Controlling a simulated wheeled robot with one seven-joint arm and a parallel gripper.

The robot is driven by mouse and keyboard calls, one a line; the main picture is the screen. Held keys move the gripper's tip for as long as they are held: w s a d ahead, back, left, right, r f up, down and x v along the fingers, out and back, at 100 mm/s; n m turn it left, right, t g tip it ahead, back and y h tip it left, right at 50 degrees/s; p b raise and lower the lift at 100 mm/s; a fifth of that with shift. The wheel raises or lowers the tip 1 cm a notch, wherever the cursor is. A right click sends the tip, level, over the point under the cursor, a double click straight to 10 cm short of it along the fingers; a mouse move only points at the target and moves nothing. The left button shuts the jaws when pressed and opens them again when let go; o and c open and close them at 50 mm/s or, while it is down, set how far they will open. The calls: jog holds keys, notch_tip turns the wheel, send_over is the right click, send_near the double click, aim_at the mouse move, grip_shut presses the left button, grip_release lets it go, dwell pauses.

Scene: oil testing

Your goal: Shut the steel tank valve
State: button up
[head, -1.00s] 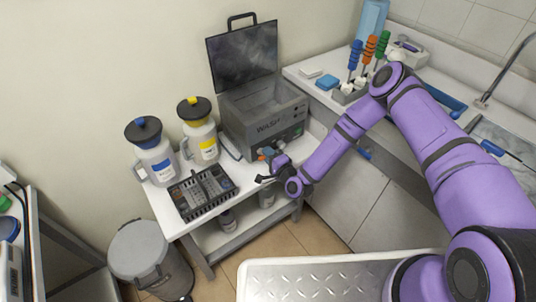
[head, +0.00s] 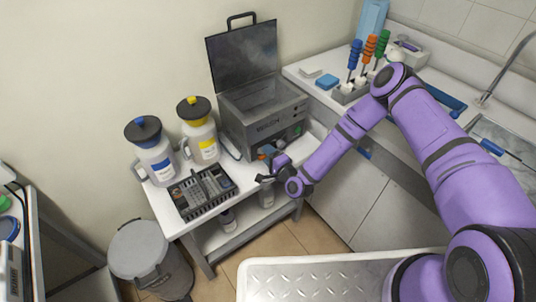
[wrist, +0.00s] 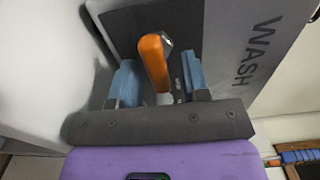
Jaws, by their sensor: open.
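The steel tank (head: 262,118) stands on the white table with its dark lid raised, and "WASH" is written on its front. Its valve has an orange handle (wrist: 154,62), which shows in the wrist view between the two blue finger pads of my gripper (wrist: 158,82). The pads are apart, with a gap on each side of the handle. In the head view my gripper (head: 266,168) is at the tank's lower front, and a little of the orange handle (head: 261,157) shows beside it. The valve body is mostly hidden.
A black basket (head: 203,193) sits on the table left of my gripper. Two jugs, one with a blue label (head: 158,165) and one with a yellow label (head: 203,143), stand behind it. A grey bin (head: 150,262) is on the floor. The counter (head: 315,92) is to the right.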

jog(key=v, duration=1)
jog(key=shift+s+d, duration=0.25)
